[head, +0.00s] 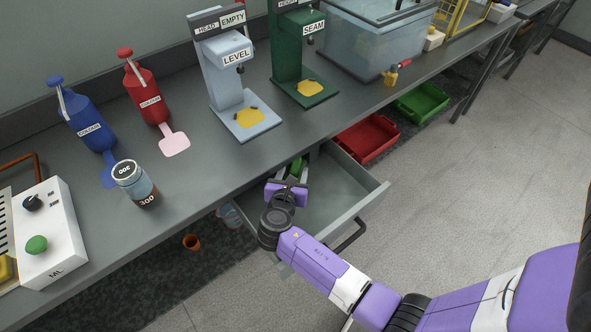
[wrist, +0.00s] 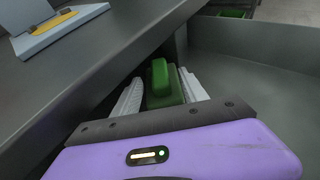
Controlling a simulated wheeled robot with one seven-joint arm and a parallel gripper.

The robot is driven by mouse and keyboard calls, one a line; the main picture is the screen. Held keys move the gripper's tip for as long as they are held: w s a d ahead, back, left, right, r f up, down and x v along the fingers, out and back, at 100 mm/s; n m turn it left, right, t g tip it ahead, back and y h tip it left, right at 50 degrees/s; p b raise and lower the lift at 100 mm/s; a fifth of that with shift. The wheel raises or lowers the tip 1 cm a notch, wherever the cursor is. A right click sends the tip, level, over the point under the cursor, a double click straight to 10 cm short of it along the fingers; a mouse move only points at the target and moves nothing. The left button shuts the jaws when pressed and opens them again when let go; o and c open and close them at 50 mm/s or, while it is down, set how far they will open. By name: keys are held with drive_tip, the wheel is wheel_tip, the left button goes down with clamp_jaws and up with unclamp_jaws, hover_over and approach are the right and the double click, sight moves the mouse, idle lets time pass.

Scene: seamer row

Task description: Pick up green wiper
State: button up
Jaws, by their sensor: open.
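The green wiper (head: 297,167) lies in the open drawer (head: 350,187), close to its left wall and partly under the bench edge. In the wrist view the green wiper (wrist: 161,82) shows between the two pale fingers, with a raised green grip on a wider green body. My gripper (head: 290,182) reaches down into the drawer from the front. In the wrist view my gripper (wrist: 160,88) is open, one finger on each side of the wiper. I cannot tell whether the fingers touch it. The wiper's lower part is hidden by my gripper.
The bench top (head: 185,196) overhangs the drawer's back. A light blue press (head: 228,75) and a green press (head: 292,55) stand above it. A red bin (head: 367,140) and a green bin (head: 421,103) sit below the bench. The drawer's right side is empty.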

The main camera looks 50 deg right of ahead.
clamp_jaws()
drive_tip(key=shift+s+r, duration=0.1)
